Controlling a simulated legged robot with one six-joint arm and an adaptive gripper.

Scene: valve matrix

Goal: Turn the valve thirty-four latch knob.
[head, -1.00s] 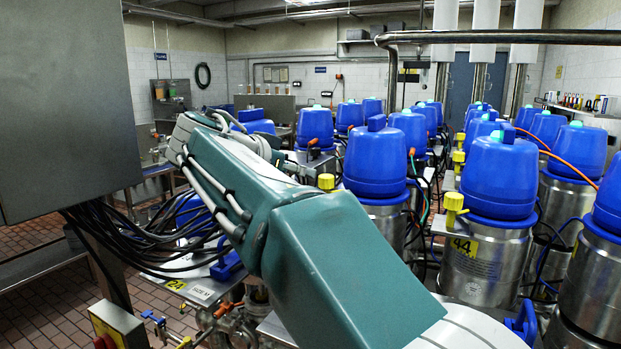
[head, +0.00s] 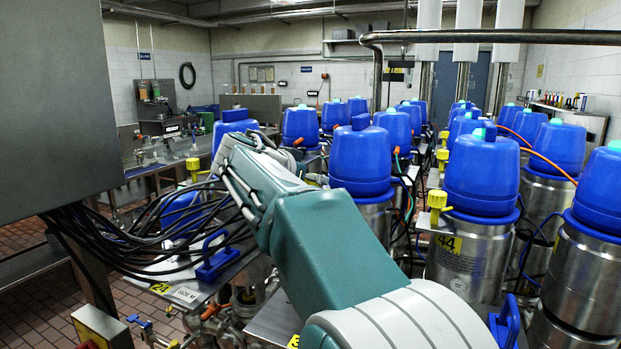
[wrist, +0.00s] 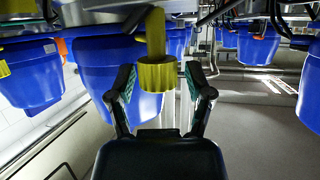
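A yellow latch knob (wrist: 157,73) hangs in the middle of the wrist view, which looks upside down. My gripper (wrist: 159,76) is open, with one finger on each side of this knob and a visible gap on both sides. A blue valve head (wrist: 98,75) is behind it. No number shows on this valve in the wrist view. In the head view my arm hides the gripper and the knob it is at. A plate whose number starts with 3 (head: 293,342) is partly covered by my arm.
Valve 44's yellow knob (head: 439,201) and blue head (head: 482,175) stand right of my arm. Plate 24 (head: 160,288) is at lower left. Dark cables (head: 150,235) and a grey cabinet (head: 60,95) are on the left. Blue valve heads crowd both sides.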

